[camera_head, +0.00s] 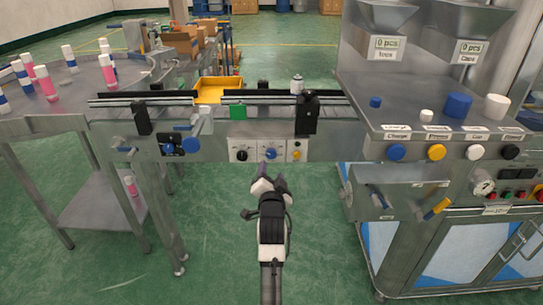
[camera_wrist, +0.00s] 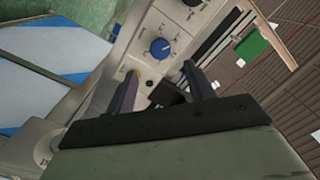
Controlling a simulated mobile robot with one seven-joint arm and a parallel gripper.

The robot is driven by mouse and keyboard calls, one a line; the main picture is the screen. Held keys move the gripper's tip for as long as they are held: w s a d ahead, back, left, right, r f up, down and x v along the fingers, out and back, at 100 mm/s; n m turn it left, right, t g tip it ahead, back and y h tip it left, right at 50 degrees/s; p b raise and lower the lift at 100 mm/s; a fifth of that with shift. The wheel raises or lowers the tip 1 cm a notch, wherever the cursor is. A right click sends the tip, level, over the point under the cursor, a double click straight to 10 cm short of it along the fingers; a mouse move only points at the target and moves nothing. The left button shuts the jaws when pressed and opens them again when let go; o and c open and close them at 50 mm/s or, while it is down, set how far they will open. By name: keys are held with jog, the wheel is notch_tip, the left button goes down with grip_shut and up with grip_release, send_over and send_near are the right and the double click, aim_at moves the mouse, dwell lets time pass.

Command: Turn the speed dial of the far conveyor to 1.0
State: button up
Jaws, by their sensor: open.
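A conveyor (camera_head: 215,128) crosses the head view. Its front carries a pale control panel (camera_head: 256,150) with a black dial (camera_head: 241,155), a blue dial (camera_head: 271,154) and a small yellow knob (camera_head: 297,155). The dial markings are too small to read, so I cannot tell the setting. My gripper (camera_head: 270,179) is open and empty, just in front of and below the panel. Part of the black dial shows at the top edge.
A metal table (camera_head: 85,112) with pink, white and blue cans stands at left. A blue knob (camera_head: 191,145) protrudes left of the panel. At right, a crimping machine (camera_head: 440,185) has knobs and handles. A yellow bin (camera_head: 218,90) sits behind the conveyor. Green floor lies open in front.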

aim_at(271, 155)
jog(key=w+p, duration=0.1)
jog(key=w, duration=0.7)
jog(key=c, duration=1)
jog(key=shift+n, duration=0.4)
jog(key=n+b, duration=0.1)
jog(key=n, duration=0.3)
jog(key=shift+n, duration=0.4)
jog(key=n+b, duration=0.1)
jog(key=n, duration=0.5)
jog(key=shift+a, duration=0.1)
jog(key=shift+n, duration=0.3)
jog(key=o, duration=1)
